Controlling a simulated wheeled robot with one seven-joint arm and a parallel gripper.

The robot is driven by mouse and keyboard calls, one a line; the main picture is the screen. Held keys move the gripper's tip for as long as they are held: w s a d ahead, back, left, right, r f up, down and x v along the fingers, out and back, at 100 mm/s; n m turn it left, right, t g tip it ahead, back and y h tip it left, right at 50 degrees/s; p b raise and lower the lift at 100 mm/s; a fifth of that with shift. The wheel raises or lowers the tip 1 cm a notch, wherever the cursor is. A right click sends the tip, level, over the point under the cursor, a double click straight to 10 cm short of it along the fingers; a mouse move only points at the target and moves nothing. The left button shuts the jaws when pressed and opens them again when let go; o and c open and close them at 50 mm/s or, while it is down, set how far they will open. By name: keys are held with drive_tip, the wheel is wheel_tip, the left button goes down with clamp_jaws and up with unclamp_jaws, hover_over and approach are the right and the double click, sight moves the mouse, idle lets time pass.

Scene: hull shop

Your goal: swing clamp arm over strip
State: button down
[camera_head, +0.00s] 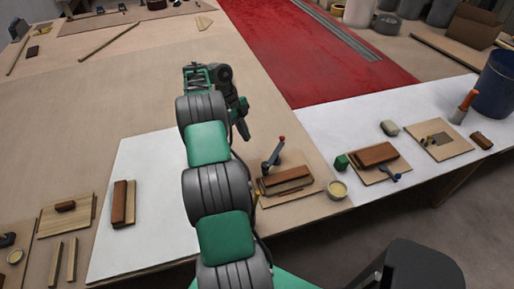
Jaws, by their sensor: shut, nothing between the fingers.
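My gripper (243,130) is shut and empty, pointing down above the bench. It is up and to the left of a dark clamp arm (273,156) with a red knob and does not appear to touch it. The clamp arm stands tilted upward at the back of a small board (314,191) that carries brown wooden strips (289,177). The arm does not appear to lie across the strips. My arm hides part of the bench left of the clamp.
A small tub (337,190) stands right of the clamp board, and a green block (341,162) lies beyond it. Wood pieces (123,203) lie on a white sheet at left. A blue bucket (496,84) stands far right. The bench behind my gripper is mostly clear.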

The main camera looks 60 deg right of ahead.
sight(274, 153)
drive_tip(key=b+x, duration=0.2)
drive_tip(key=x, duration=0.6)
drive_tip(key=shift+a+f, duration=0.15)
drive_tip(key=shift+f, duration=0.1)
drive_tip(key=s, duration=0.1)
drive_tip(key=s+p, duration=0.1)
drive_tip(key=s, duration=0.1)
drive_tip(key=shift+s+f+p, duration=0.25)
drive_tip(key=shift+f+p, duration=0.05)
drive_tip(key=shift+p, duration=0.05)
drive_tip(key=shift+s+f, duration=0.2)
drive_tip(key=shift+s, duration=0.15)
